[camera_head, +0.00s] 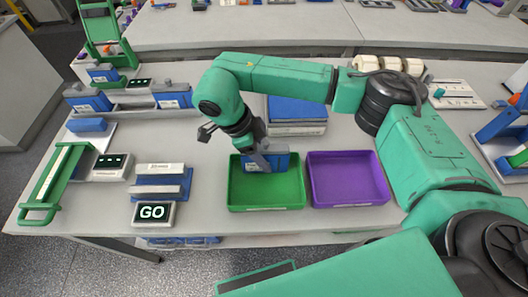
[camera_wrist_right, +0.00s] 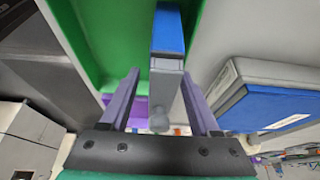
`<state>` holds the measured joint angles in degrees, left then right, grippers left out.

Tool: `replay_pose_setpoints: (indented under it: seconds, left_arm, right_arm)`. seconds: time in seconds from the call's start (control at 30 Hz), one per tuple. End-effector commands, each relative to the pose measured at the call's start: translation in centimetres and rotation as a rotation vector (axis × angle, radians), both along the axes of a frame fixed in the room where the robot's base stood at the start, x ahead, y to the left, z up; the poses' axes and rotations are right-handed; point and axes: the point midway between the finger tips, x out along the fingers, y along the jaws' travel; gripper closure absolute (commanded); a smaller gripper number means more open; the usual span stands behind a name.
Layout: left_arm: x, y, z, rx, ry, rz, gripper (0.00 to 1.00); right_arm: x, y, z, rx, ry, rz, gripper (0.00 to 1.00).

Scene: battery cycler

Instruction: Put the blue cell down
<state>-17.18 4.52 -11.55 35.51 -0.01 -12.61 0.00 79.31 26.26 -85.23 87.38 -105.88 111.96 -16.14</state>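The blue cell (camera_head: 252,163) is at the back part of the green tray (camera_head: 265,207), below my right gripper (camera_head: 264,154). In the right wrist view the cell (camera_wrist_right: 168,35) shows its blue body and grey end with a round knob, between the two fingers of the gripper (camera_wrist_right: 160,85). The fingers stand apart, with a clear gap between the left finger and the cell; the right finger is close to or touching it. Whether the cell's lower edge rests on the tray floor is hard to tell. My left gripper is not in view.
A purple tray (camera_head: 347,190) stands right of the green one. A blue-topped grey box (camera_head: 297,112) stands behind them. A GO button box (camera_head: 153,214), a blue-and-grey fixture (camera_head: 162,184) and a rack with more blue cells (camera_head: 89,101) are at the left.

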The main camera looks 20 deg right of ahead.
Motion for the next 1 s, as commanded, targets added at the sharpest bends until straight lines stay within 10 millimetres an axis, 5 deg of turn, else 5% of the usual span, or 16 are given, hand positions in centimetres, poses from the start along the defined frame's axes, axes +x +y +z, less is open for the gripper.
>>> replay_pose_setpoints:
  seconds: [0.37,0.8,1.0]
  left_arm:
    - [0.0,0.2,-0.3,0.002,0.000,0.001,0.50]
    - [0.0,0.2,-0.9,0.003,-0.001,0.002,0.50]
    - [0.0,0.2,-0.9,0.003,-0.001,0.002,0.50]
  right_arm:
    - [0.2,0.4,0.9,0.002,-0.002,-0.001,0.38]
    - [1.2,4.1,10.2,-0.001,-0.004,0.000,0.38]
    - [1.2,4.6,11.3,0.000,0.000,-0.001,0.38]
